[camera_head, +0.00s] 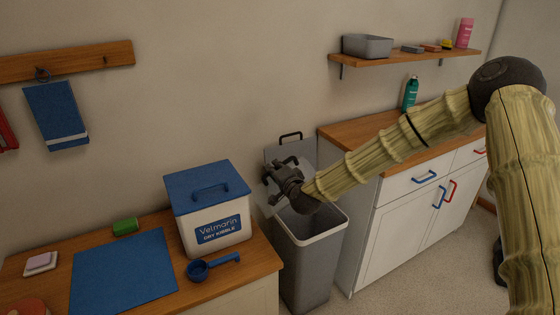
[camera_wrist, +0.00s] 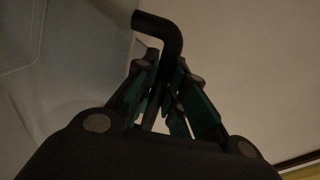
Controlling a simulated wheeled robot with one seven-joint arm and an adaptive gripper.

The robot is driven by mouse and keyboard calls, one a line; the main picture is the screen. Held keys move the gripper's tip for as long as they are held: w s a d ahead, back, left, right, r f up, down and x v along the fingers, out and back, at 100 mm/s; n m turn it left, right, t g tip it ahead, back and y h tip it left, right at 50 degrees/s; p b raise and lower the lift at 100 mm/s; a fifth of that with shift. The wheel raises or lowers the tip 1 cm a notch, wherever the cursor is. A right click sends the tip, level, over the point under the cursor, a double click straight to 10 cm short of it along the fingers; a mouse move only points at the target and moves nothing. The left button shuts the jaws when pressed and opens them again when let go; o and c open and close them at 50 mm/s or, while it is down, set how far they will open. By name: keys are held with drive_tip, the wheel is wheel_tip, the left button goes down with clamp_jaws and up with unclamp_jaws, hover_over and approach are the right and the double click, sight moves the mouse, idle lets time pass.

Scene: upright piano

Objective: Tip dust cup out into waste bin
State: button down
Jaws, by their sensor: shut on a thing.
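The grey waste bin (camera_head: 312,262) stands on the floor between the table and the cabinet. Its mouth is open, with a pale rim. My gripper (camera_head: 279,168) is in front of this panel, above the bin's back left. In the wrist view my gripper (camera_wrist: 165,72) is shut on a black bent bar (camera_wrist: 158,24) that curves left towards a grey surface. I cannot tell surely whether the bar belongs to the panel.
Left is a wooden table with a kibble box (camera_head: 209,212), blue scoop (camera_head: 213,265), blue mat (camera_head: 125,272) and green sponge-like block (camera_head: 125,226). Right is a white cabinet (camera_head: 385,235) with a green bottle (camera_head: 411,93). A wall shelf (camera_head: 385,64) hangs above.

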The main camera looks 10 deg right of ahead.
drive_tip(key=shift+s+a+r+n+p, duration=0.3)
drive_tip(key=shift+r+n+p, duration=0.2)
drive_tip(key=shift+r+p, duration=0.2)
drive_tip(key=shift+s+a+r+n+p, duration=0.2)
drive_tip(key=shift+s+r+n+p, duration=0.3)
drive_tip(key=shift+p, duration=0.3)
drive_tip(key=n, duration=0.1)
drive_tip(key=f+n, duration=0.1)
drive_tip(key=n, duration=0.1)
drive_tip(key=shift+w+d+f+t+h, duration=0.15)
drive_tip(key=shift+w+d+t+h, duration=0.1)
drive_tip(key=shift+d+t+h, duration=0.1)
drive_tip(key=shift+w+d+f+n+t+b, duration=0.15)
drive_tip(key=shift+d+f+n, duration=0.1)
drive_tip(key=shift+n, duration=0.35)
drive_tip(key=shift+s+d+f+n+t+b, duration=0.15)
drive_tip(key=shift+f+n, duration=0.1)
drive_tip(key=shift+n, duration=0.35)
drive_tip(key=n, duration=0.1)
drive_tip(key=f+n, duration=0.1)
drive_tip(key=n+b, duration=0.1)
drive_tip(key=shift+w+d+f+t+h, duration=0.2)
drive_tip(key=shift+w+d+t+h, duration=0.1)
drive_tip(key=shift+d+h, duration=0.1)
drive_tip(key=shift+d+f+n+b, duration=0.15)
drive_tip(key=shift+d+n+b, duration=0.15)
drive_tip(key=shift+n, duration=0.6)
